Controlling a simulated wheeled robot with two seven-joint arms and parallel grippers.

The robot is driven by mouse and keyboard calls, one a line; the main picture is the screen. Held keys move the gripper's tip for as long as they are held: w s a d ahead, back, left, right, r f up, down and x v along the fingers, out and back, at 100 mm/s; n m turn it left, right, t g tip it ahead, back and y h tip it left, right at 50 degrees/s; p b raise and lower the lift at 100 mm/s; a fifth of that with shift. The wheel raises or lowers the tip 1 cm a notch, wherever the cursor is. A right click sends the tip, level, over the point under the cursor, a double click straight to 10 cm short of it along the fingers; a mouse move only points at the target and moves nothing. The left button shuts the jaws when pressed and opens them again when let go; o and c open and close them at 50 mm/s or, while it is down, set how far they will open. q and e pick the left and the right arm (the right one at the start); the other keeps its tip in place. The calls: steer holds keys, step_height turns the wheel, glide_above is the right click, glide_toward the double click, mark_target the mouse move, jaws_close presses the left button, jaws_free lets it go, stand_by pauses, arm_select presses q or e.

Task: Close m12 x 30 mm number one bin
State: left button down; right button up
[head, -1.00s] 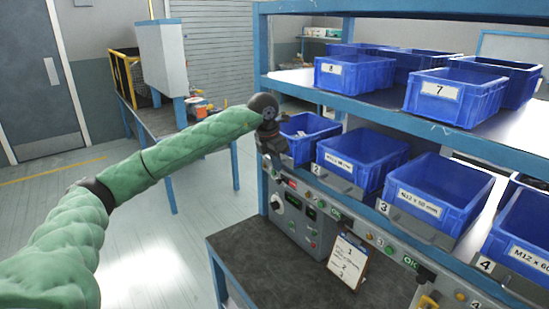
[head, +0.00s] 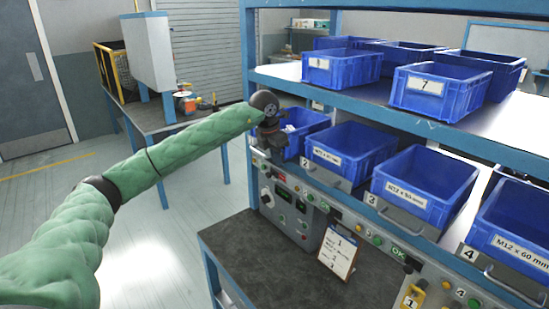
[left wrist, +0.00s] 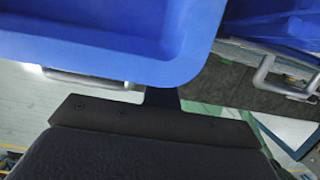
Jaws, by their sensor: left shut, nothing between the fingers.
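The number one bin (head: 303,132) is the leftmost blue bin on the lower shelf. My left gripper (head: 268,150) is at its front left and covers part of its front and its label. The gripper is shut and empty. In the left wrist view a blue bin (left wrist: 110,35) fills the upper left, very close, with a silver handle (left wrist: 90,80) under its front. The dark gripper (left wrist: 160,98) reaches toward its lower edge; I cannot tell whether they touch. How far the bin stands out is hard to see. My right gripper is not in view.
Bins two (head: 352,148), three (head: 425,185) and four (head: 515,225) stand to the right on the same shelf. An upper shelf (head: 370,88) holds more blue bins. A control panel (head: 290,205) and a clipboard (head: 338,252) are below. The dark worktop (head: 260,265) is mostly clear.

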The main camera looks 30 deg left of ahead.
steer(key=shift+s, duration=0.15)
